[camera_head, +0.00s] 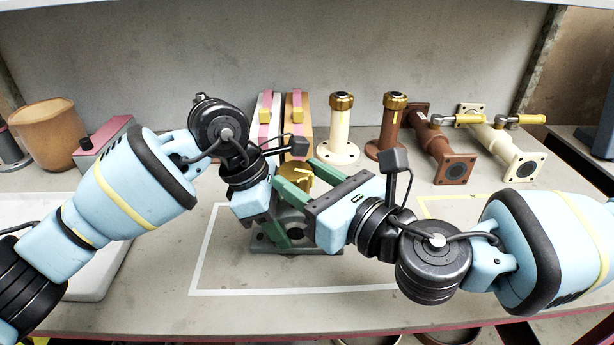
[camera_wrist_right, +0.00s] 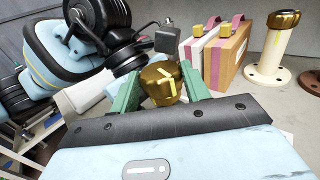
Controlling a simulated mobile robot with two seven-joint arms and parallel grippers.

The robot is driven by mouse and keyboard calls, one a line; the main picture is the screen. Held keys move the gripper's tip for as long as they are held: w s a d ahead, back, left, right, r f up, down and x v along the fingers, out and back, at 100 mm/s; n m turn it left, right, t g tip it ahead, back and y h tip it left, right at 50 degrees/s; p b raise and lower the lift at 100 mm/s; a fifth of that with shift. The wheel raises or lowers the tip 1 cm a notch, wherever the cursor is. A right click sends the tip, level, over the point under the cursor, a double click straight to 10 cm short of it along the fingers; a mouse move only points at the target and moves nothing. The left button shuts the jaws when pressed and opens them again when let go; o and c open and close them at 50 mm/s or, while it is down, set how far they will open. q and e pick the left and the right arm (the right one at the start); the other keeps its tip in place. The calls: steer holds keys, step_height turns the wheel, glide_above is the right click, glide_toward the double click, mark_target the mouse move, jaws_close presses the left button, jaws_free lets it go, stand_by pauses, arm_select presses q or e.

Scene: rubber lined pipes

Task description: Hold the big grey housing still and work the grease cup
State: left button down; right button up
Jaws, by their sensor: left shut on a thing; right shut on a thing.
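The big grey housing (camera_head: 325,250) stands on the bench inside a white outlined rectangle, mostly hidden behind my grippers. The brass grease cup (camera_head: 298,178) is on top of it; it also shows in the right wrist view (camera_wrist_right: 160,84) with a yellow mark on its top. My right gripper (camera_head: 300,174) has its green fingers on either side of the cup and is shut on it. My left gripper (camera_head: 282,230) is lower, its green fingers against the housing's body and shut on it. The exact contact is partly hidden.
Behind stand a white and an orange-brown block (camera_head: 298,125), and a cream (camera_head: 340,132) and a brown (camera_head: 392,128) upright pipe with brass tops. Flanged pipes (camera_head: 445,155) lie at right. A clay pot (camera_head: 45,130) stands at left. The bench in front is clear.

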steer(key=shift+s+a+r+m+t+h, duration=0.15)
steer(key=shift+m+t+h, duration=0.15)
steer(key=shift+t+h, duration=0.15)
steer(key=o, duration=0.9)
steer(key=shift+c, duration=0.2)
steer(key=shift+o, duration=0.7)
steer(key=shift+f, duration=0.2)
steer(key=shift+g+y, duration=0.25)
steer(key=shift+w+d+r+n+g+y, duration=0.1)
steer(key=shift+w+n+g+y, duration=0.05)
steer(key=shift+n+g+y, duration=0.5)
steer(key=shift+w+d+n+g+y, duration=0.1)
steer(key=shift+d+n+g+y, duration=0.05)
steer(key=shift+n+g+y, duration=0.45)
steer(key=shift+w+d+r+n+g+y, duration=0.1)
steer(key=shift+w+n+g+y, duration=0.05)
steer(key=shift+n+g+y, duration=0.45)
steer(key=shift+a+f+n+g+y, duration=0.15)
steer(key=shift+n+g+y, duration=0.4)
steer(key=shift+n+g, duration=0.5)
steer(key=shift+w+g, duration=0.1)
steer(key=shift+g, duration=0.3)
